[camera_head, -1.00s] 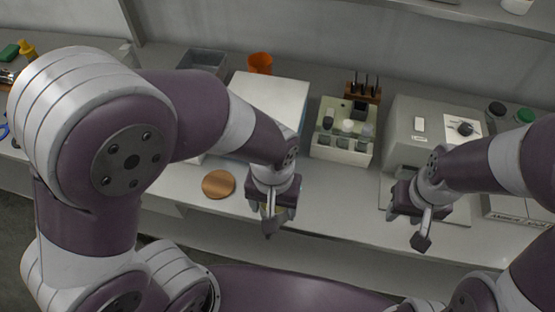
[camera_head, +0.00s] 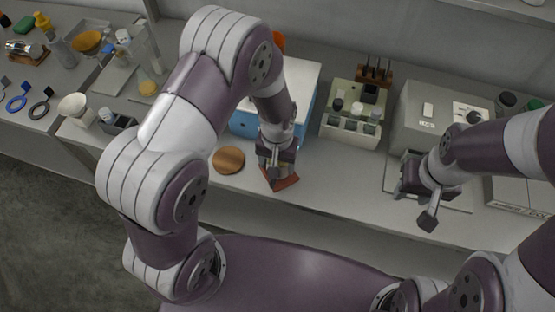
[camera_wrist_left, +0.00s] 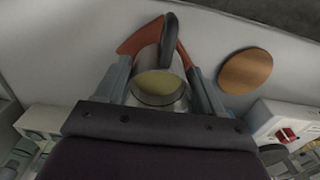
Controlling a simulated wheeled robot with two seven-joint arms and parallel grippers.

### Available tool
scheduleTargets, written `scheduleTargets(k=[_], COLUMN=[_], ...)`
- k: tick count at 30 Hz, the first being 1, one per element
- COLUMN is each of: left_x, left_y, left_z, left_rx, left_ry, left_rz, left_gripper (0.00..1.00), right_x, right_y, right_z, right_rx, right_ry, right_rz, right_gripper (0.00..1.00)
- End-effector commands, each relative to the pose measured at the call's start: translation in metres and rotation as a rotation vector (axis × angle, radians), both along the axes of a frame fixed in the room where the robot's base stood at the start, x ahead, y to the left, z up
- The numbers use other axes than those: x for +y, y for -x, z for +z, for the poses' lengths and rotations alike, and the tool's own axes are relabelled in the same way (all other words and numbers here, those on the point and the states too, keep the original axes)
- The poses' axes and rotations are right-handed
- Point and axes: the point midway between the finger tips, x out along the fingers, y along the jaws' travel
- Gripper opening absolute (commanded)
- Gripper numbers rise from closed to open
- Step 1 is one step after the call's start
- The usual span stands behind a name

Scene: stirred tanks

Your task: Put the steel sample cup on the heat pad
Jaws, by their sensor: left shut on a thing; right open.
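The steel sample cup (camera_wrist_left: 160,86) is between my left gripper's fingers in the left wrist view. It is a shiny open cup with something yellowish inside and a dark upright part, perhaps a handle, on its far side. My left gripper (camera_head: 277,168) is shut on it. A flat red-brown pad (camera_head: 285,183), seemingly the heat pad, shows right below that gripper. Its edges also show behind the cup in the left wrist view (camera_wrist_left: 138,38). I cannot tell whether the cup touches it. My right gripper (camera_head: 428,200) is open and empty at the right.
A round brown disc (camera_head: 229,160) lies left of the pad. A blue-and-white box (camera_head: 306,95) stands behind my left gripper. A rack of vials (camera_head: 351,125) and a grey instrument (camera_head: 425,112) stand farther right. The bench front is clear between the grippers.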

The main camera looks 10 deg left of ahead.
Motion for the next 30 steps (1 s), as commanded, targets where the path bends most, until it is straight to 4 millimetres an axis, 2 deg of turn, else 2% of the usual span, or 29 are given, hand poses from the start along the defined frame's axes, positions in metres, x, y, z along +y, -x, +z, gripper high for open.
scheduleTargets(k=[5,6,8,15,19,30], left_x=[0.0,0.0,0.0,0.0,0.0,0.0], left_y=[0.0,0.0,0.0,0.0,-0.001,-0.001], left_z=[-0.004,-0.003,-0.003,-0.002,0.007,0.097], left_rx=[0.0,0.0,0.0,0.0,-0.004,-0.005], left_ry=[0.0,0.0,0.0,0.0,0.001,0.001], left_rz=[0.0,0.0,0.0,0.0,0.0,0.0], left_gripper=[0.33,0.78,0.94,0.94,0.94,0.94], right_x=[0.0,0.0,0.0,0.0,0.0,0.0], right_y=[0.0,0.0,0.0,0.0,0.0,0.0], right_z=[-0.003,-0.002,-0.002,-0.002,-0.002,-0.013], right_rx=[0.0,0.0,0.0,0.0,0.0,0.0], right_ry=[0.0,0.0,0.0,0.0,0.0,0.0], right_rz=[0.0,0.0,0.0,0.0,0.0,0.0], right_gripper=[0.43,0.43,0.43,0.43,0.43,0.43])
